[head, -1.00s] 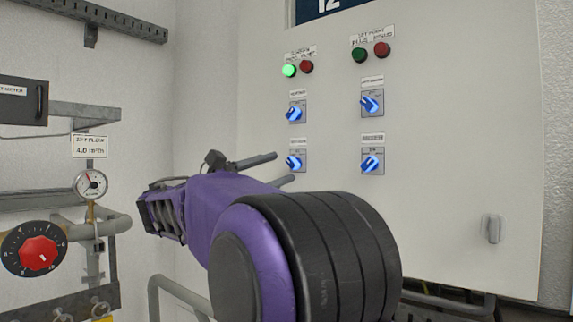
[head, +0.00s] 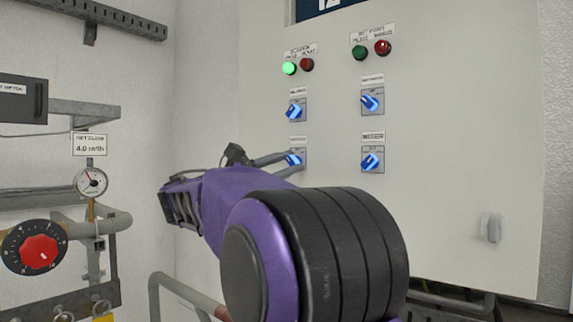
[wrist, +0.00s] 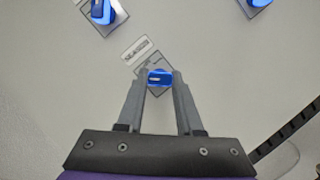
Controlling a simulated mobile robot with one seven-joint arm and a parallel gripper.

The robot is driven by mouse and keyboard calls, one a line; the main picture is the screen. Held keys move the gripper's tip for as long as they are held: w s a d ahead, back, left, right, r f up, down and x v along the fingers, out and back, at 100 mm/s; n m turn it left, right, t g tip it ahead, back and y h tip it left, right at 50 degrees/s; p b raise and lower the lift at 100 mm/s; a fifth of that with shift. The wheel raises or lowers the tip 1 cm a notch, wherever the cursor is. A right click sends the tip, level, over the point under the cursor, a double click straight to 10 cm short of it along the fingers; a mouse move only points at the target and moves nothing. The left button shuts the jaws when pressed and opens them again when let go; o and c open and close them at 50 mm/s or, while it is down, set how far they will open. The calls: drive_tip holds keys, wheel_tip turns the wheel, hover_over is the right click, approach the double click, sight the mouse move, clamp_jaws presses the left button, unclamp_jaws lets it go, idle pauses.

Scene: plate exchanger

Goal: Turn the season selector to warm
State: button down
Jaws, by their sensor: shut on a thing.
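The season selector is a blue knob (head: 293,159) on a small grey plate, at the lower left of the selectors on the pale panel. In the wrist view the blue knob (wrist: 160,78) sits between the fingertips, with its tilted label beside it, which seems to read "SEASON". My gripper (head: 291,161) reaches it from the left, and its two fingers are shut on the knob's sides (wrist: 160,80). The fingers partly hide the knob and its plate markings, so I cannot tell which position it points to.
Three other blue selectors (head: 295,111) (head: 371,102) (head: 371,161) are close by on the panel (head: 440,180). A lit green lamp (head: 289,68) and a red lamp (head: 307,65) are above. Pipes, a gauge (head: 91,182) and a red dial (head: 39,254) stand at left.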

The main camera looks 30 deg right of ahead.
drive_tip(key=shift+m, duration=0.3)
drive_tip(key=m, duration=0.2)
drive_tip(key=m+g+y, duration=0.1)
drive_tip(key=m, duration=0.1)
drive_tip(key=shift+w+g, duration=0.1)
drive_tip(key=shift+g, duration=0.2)
drive_tip(key=m+y, duration=0.1)
drive_tip(key=m, duration=0.1)
drive_tip(key=m+y, duration=0.1)
drive_tip(key=m, duration=0.2)
drive_tip(key=shift+a+r+g, duration=0.1)
drive_tip(key=shift+r+g, duration=0.1)
drive_tip(key=shift+g, duration=0.1)
drive_tip(key=m+y, duration=0.1)
drive_tip(key=m, duration=0.2)
drive_tip(key=shift+r+m+y, duration=0.1)
drive_tip(key=shift+m+y, duration=0.3)
drive_tip(key=shift+r+m+t+y+b, duration=0.1)
drive_tip(key=shift+m+t+y+b, duration=0.55)
drive_tip(key=shift+m, duration=1.05)
drive_tip(key=shift+t, duration=0.25)
drive_tip(key=c, duration=0.6)
unclamp_jaws()
drive_tip(key=shift+o, duration=0.2)
